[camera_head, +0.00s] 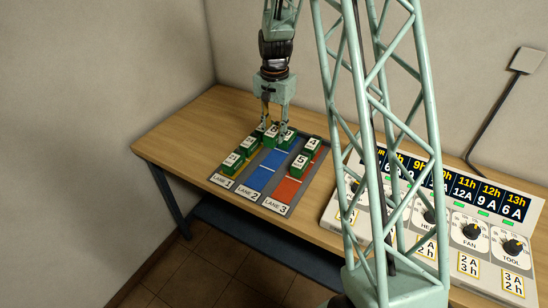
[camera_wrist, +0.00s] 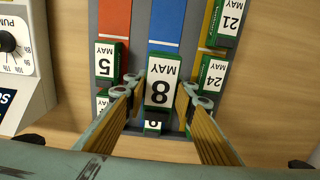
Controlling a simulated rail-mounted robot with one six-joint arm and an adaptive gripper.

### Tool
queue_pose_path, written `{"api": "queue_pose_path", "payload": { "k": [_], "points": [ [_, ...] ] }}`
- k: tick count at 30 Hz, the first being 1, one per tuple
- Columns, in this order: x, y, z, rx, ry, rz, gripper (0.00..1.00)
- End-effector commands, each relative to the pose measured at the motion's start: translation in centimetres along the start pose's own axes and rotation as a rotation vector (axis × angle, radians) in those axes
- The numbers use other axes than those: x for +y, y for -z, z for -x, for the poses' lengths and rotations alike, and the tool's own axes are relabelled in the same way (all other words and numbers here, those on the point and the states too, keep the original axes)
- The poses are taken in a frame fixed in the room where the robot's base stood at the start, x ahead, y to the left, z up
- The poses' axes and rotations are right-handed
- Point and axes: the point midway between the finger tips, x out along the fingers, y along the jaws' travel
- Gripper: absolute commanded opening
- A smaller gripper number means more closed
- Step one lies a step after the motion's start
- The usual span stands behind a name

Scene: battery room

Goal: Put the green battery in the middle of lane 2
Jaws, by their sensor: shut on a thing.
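My gripper (camera_wrist: 155,92) is shut on a green battery (camera_wrist: 160,85) with a white top label reading 8 MAY, one finger on each side. In the wrist view it is over the far part of the blue lane 2 (camera_wrist: 165,28); I cannot tell its exact height. In the head view my gripper (camera_head: 274,134) is at the far end of the lanes, and its fingers partly hide the batteries there. Another green battery (camera_wrist: 152,126) stands just behind the held one in lane 2. The blue middle of lane 2 (camera_head: 262,178) is bare, with its label (camera_head: 247,196) at the near end.
Lane 1 holds green batteries, including 21 MAY (camera_wrist: 229,18) and 24 MAY (camera_wrist: 213,75). Red lane 3 (camera_head: 286,190) holds a 5 MAY battery (camera_wrist: 106,60) and another (camera_head: 313,144) behind it. A control panel with dials (camera_head: 470,232) stands to the right. Bare wooden table (camera_head: 185,135) lies left.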

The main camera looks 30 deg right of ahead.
Motion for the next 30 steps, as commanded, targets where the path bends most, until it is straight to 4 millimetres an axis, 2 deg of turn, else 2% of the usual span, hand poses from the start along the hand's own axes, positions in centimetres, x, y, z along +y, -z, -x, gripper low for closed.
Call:
{"api": "queue_pose_path", "payload": {
  "k": [14, 20, 30],
  "points": [
    [-0.1, 0.1, -0.1, 0.000, 0.000, 0.001, 0.05],
    [-0.1, 0.1, -1.6, -0.001, -0.001, 0.001, 0.05],
    [-0.1, 0.1, -5.4, -0.001, -0.001, 0.001, 0.05]
  ]
}}
